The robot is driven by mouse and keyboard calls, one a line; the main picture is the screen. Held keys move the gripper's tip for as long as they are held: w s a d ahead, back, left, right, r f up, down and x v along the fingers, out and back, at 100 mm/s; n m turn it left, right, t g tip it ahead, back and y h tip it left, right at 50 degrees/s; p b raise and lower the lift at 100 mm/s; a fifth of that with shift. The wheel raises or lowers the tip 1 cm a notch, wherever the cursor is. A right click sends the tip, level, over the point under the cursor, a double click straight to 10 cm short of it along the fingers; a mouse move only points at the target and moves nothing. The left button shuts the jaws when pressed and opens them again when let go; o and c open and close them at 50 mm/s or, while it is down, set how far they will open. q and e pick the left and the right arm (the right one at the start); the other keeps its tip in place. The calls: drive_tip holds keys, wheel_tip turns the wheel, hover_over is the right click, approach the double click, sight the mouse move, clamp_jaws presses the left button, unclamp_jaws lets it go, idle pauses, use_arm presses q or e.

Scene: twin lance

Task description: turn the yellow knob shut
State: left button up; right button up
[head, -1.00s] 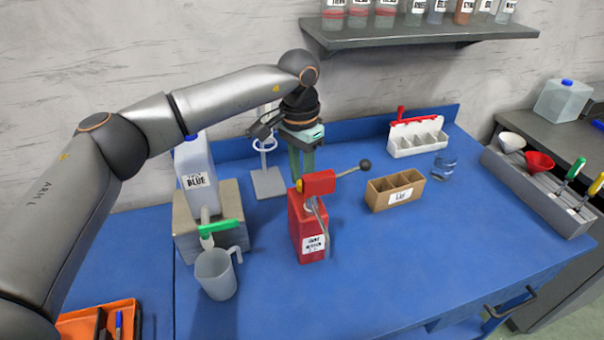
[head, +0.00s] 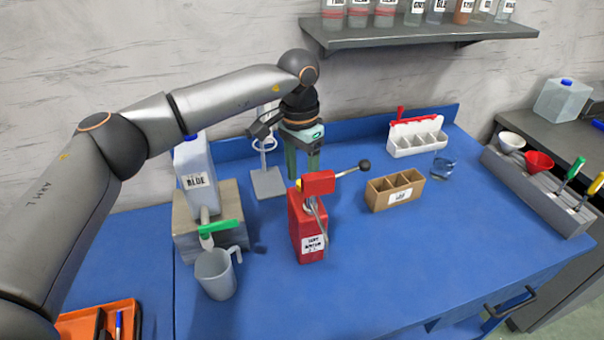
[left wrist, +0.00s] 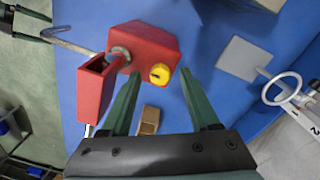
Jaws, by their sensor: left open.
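The yellow knob (left wrist: 160,74) sits on the side of the red can (left wrist: 142,48), seen in the left wrist view. My left gripper (head: 304,174) is open, pointing down just behind the can. In the left wrist view its two green fingers stand one on each side of the knob, apart from it as far as I can see. A second gripper with dark green fingers spread apart, apparently my right (left wrist: 33,25), shows at the top left corner of that view.
A black-knobbed lever (head: 364,166) reaches right from the can's top. A grey mug (head: 214,275) and a blue-labelled jug (head: 196,170) with a green tap stand left. A ring stand (head: 268,182) is behind left, a cardboard box (head: 394,192) right. The front right bench is clear.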

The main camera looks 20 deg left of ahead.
use_arm(q)
wheel_tip(320, 180, up, 12)
drive_tip(key=shift+a+r, duration=0.2)
drive_tip(key=shift+r, duration=0.05)
idle(0.3)
drive_tip(key=shift+w, duration=0.1)
